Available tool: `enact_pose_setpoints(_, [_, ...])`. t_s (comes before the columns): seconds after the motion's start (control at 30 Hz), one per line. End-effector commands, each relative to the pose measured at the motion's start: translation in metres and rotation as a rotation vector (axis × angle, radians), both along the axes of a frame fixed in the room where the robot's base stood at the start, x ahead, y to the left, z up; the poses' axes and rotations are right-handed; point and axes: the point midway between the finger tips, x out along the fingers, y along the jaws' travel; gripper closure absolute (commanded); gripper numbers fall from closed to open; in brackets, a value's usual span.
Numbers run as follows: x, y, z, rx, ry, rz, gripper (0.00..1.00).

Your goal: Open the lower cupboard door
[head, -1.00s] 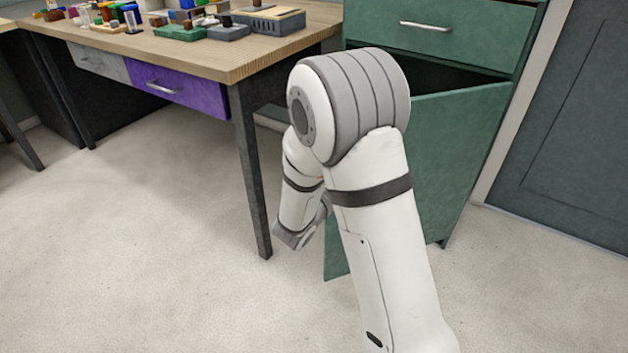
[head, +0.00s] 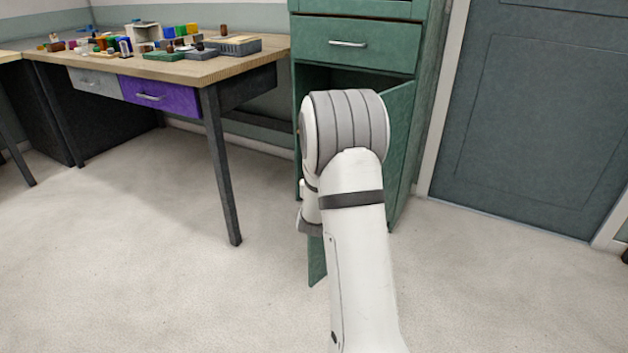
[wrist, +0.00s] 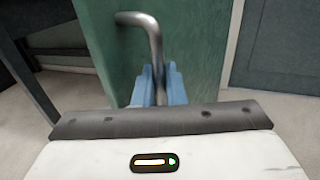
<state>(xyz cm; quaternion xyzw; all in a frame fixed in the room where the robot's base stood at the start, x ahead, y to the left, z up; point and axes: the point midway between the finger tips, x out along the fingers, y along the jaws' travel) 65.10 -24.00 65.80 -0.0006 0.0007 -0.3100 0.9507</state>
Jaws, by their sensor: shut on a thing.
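The lower cupboard door (head: 398,130) is green and stands swung open from the green cupboard (head: 433,90), with the dark interior showing beside it. My arm hides much of the door in the head view. In the wrist view the door (wrist: 195,40) fills the upper middle, with a bent metal bar handle (wrist: 153,42) on it. My gripper (wrist: 157,80) has blue fingers, shut on the lower part of this handle. The gripper's fingers are hidden behind my arm in the head view.
A wooden workbench (head: 150,71) with a purple drawer (head: 160,95) and several small items stands to the left. A closed drawer (head: 354,44) is above the opening. A grey room door (head: 530,110) is at the right. The floor (head: 180,270) in front is clear.

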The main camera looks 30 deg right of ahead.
Motion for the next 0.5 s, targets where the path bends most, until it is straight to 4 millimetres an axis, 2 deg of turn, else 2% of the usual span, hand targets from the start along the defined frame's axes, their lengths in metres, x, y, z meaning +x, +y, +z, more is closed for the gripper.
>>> enact_pose_setpoints(0.1, [0.0015, -0.0102, 0.0025, -0.001, -0.007, -0.006, 1.0])
enact_pose_setpoints(0.5, [0.0027, -0.0109, 0.0037, -0.001, -0.009, -0.005, 1.0])
